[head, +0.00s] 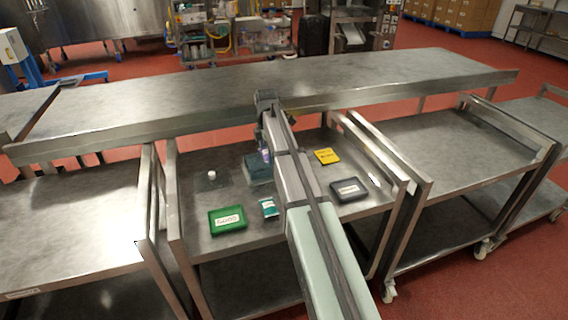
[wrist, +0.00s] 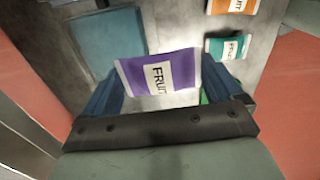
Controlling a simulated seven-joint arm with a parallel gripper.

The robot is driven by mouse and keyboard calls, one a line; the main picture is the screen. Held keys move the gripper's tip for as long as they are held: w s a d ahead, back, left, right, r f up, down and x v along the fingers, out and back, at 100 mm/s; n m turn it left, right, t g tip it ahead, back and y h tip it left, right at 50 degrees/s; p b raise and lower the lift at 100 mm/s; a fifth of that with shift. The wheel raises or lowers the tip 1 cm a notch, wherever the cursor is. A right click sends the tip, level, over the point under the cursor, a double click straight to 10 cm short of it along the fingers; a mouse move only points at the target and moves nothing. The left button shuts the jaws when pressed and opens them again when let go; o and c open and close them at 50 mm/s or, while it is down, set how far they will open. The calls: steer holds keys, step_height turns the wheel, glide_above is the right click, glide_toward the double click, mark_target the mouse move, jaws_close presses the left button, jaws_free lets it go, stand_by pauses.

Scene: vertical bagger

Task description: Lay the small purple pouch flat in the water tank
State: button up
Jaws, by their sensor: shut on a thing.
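The small purple pouch (wrist: 160,76), with a white FRUIT label, is held between the fingers of my gripper (wrist: 172,98) in the wrist view. My gripper is shut on it. In the head view only a sliver of the purple pouch (head: 265,155) shows beside my arm. The water tank (head: 257,170) is a dark blue-green box on the middle cart, just below the pouch in the head view and partly hidden by my arm. In the wrist view the tank (wrist: 104,46) lies beyond the pouch, up and to the left.
A green tray labelled GOOD (head: 228,220) and a teal pouch (head: 269,208) lie in front of the tank. A yellow tray (head: 327,156) and dark grey tray (head: 348,190) lie right of my arm. An orange pouch (wrist: 234,6) shows in the wrist view. A long steel table (head: 190,95) stands behind.

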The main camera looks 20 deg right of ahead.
steer(key=w+r+m, duration=0.1)
steer(key=w+m, duration=0.7)
steer(key=m, duration=1)
steer(key=shift+a+r+m, duration=0.2)
steer(key=shift+r+m, duration=0.1)
steer(key=shift+f, duration=5.85)
steer(key=shift+f, duration=0.45)
steer(key=o, duration=0.8)
steer(key=shift+r, duration=0.1)
